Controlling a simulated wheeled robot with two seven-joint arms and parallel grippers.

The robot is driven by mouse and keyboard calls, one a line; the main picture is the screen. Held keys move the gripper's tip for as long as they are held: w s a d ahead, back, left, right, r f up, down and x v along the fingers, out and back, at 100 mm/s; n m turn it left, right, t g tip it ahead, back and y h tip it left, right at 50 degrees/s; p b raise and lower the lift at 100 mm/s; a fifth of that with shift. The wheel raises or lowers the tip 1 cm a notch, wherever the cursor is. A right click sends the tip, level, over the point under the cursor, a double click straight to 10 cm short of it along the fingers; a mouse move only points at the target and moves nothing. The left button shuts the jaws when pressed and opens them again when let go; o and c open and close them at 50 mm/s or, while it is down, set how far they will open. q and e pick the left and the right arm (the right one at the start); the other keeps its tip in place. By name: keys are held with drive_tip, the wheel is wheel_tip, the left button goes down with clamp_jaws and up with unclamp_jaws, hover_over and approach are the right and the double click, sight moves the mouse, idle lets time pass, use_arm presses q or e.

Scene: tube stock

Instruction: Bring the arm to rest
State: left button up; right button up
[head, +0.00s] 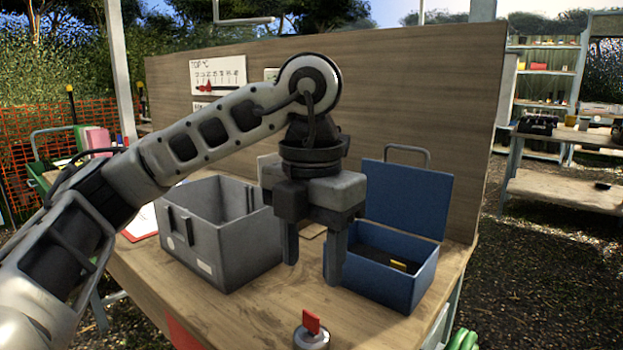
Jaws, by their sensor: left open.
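My left arm comes in from the left and reaches over the wooden table (240,310). Its gripper (312,262) points down with its two fingers apart and nothing between them. It hangs in front of the gap between a grey bin (228,262) and a blue box (385,285). The gripper hides part of both. My right gripper is not in view.
The blue box has its lid (405,198) raised and a small yellow item inside. A round grey piece with a red tab (311,322) stands at the table's front. A wooden panel (410,100) closes off the back. Shelves (545,95) stand far right.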

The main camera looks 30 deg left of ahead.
use_arm(q)
wheel_tip(320, 180, up, 7)
drive_tip(key=p, duration=0.2)
drive_tip(key=shift+f, duration=0.15)
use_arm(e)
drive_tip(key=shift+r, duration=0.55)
